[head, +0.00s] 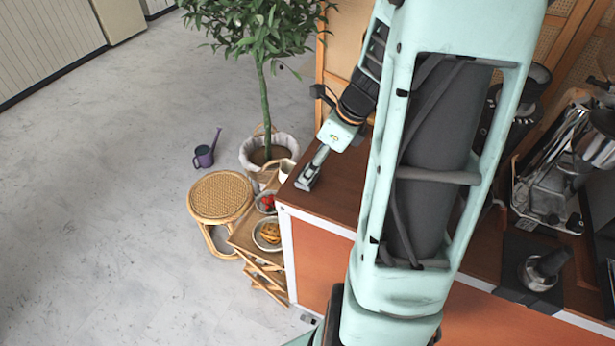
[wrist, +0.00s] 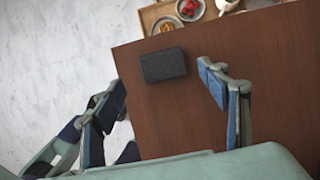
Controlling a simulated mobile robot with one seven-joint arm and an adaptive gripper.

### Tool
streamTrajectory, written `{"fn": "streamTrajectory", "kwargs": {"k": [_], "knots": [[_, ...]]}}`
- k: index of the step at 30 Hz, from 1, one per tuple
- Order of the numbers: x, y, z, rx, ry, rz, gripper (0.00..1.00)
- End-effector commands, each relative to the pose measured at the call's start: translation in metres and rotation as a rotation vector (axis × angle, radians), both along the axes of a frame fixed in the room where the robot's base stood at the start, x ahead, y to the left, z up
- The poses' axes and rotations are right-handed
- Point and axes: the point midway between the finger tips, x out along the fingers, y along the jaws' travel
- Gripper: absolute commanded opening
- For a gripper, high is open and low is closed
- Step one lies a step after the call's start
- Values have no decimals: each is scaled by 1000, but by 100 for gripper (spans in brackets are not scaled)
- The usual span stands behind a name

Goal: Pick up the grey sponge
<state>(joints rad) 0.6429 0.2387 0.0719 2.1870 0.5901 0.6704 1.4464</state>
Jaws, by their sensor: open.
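The grey sponge (wrist: 163,65), a dark rectangular block, lies flat on the brown cart top (wrist: 185,125) near its corner in the wrist view. My gripper (wrist: 162,82) is open, with one blue-padded finger to the left of the sponge and one to the right. The sponge appears between and just beyond the fingertips, with gaps on both sides. Nothing is held. In the head view my gripper (head: 308,178) is over the left end of the cart top. I cannot make out the sponge there; the gripper seems to hide it.
A wooden stand with a plate of pastries (head: 268,236) and a bowl of red fruit (head: 266,202) adjoins the cart's left end. A white cup (head: 286,169), a potted tree (head: 264,110) and a wicker stool (head: 220,196) are close by. Coffee equipment (head: 560,170) stands at right.

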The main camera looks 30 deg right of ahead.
Motion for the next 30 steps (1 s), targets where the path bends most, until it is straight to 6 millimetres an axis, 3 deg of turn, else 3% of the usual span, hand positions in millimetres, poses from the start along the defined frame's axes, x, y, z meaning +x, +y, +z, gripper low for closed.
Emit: {"fn": "streamTrajectory", "kwargs": {"k": [11,21,30], "knots": [[15,8,-42,1,1,1,68],[17,9,-47,-1,-1,1,67],[17,9,-47,-1,-1,1,34]]}}
